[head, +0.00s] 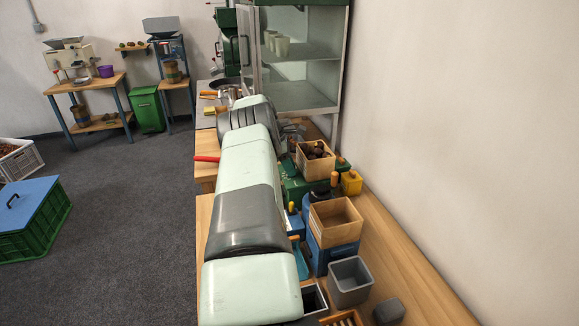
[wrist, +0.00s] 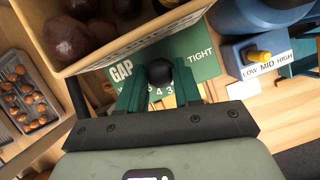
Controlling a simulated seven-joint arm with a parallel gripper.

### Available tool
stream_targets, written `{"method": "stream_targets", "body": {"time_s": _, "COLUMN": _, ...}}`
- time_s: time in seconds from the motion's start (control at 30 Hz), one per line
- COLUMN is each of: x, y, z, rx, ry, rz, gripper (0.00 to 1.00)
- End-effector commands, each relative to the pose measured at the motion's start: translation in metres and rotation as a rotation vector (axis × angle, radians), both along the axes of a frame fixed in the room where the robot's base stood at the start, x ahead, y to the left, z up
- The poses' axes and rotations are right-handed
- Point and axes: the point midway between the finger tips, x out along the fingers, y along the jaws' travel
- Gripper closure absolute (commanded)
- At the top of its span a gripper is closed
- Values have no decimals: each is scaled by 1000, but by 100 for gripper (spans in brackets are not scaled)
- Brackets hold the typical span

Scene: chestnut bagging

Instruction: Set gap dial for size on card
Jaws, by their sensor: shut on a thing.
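In the wrist view my gripper (wrist: 160,88) has its two green fingers shut on a round black knob (wrist: 158,71). The knob sits over a green dial plate (wrist: 203,68) marked GAP and TIGHT, with some numbers showing between the fingers. The rest of the scale is hidden by the fingers and knob, so I cannot tell the setting. In the head view the green machine (head: 294,188) stands on the bench below a wooden box, and my arm hides most of the gripper. I cannot make out a size card in either view.
The wooden box (wrist: 128,42) with dark chestnuts lies close beside the fingers. A tray (wrist: 42,118) of small chestnuts is at left. A blue machine (wrist: 238,55) with a LOW MID HIGH label and yellow knob (wrist: 259,56) is at right. A glass-fronted cabinet (head: 300,95) stands behind.

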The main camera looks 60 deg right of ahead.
Motion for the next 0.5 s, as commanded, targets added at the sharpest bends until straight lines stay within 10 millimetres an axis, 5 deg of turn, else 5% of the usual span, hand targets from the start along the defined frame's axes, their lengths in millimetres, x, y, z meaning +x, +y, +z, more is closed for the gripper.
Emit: {"method": "stream_targets", "body": {"time_s": 0.5, "x": 0, "y": 0, "z": 0, "rx": 3, "ry": 0, "rz": -134, "gripper": 97}}
